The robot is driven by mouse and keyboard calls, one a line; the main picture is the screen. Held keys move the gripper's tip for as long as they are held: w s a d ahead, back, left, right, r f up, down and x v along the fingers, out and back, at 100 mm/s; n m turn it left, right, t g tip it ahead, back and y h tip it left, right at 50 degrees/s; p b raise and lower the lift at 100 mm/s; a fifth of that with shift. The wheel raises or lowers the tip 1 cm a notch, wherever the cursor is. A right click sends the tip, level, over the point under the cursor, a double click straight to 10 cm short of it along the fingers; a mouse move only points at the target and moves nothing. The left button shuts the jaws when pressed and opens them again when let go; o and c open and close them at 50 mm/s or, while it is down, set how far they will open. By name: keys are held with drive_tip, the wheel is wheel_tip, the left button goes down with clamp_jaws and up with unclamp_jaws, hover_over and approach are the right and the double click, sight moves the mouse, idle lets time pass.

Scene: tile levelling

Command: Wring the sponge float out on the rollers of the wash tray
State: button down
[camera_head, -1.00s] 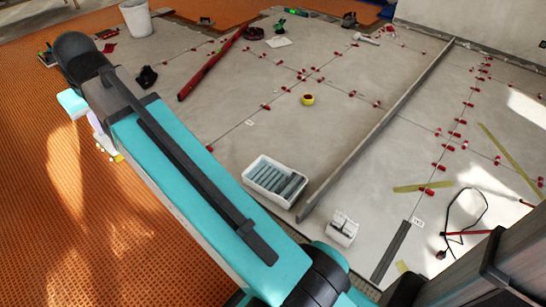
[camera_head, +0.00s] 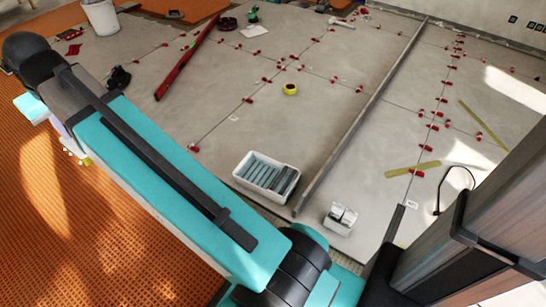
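No sponge float can be made out in this view. A white tray (camera_head: 241,180) with several grey-blue bars side by side stands on the floor at the centre; I cannot tell whether these bars are the wash tray's rollers. My teal arm reaches from the bottom centre to the upper left, left of this tray. My gripper's fingers are hidden behind the arm; only small pale, teal and yellowish parts show beneath its far end at the left. What the gripper holds, if anything, cannot be seen.
A yellow roll (camera_head: 290,89), a red level (camera_head: 187,57) and red clips lie on the tiles. A white bucket (camera_head: 100,18) stands at the back left. Orange flooring (camera_head: 60,240) lies left.

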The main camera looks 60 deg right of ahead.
drive_tip(key=s+d+f+b, duration=0.1)
drive_tip(key=d+f+b, duration=0.3)
drive_tip(key=d+f, duration=1.1)
drive_tip(key=s+d+f+b, duration=0.2)
drive_tip(key=d+f+b, duration=0.3)
drive_tip(key=d+f, duration=1)
drive_tip(key=s+d+f+b, duration=0.3)
drive_tip(key=s+d+f, duration=0.8)
drive_tip(key=d, duration=0.3)
drive_tip(key=s+d+f+b, duration=0.4)
drive_tip(key=s+d+f, duration=0.7)
drive_tip(key=d+f, duration=0.2)
drive_tip(key=shift+s+d+n+b, duration=0.3)
drive_tip(key=shift+d+n, duration=0.1)
drive_tip(key=shift+d, duration=0.5)
drive_tip(key=shift+f+b, duration=1.95)
drive_tip(key=shift+f, duration=0.9)
drive_tip(key=shift+f, duration=0.6)
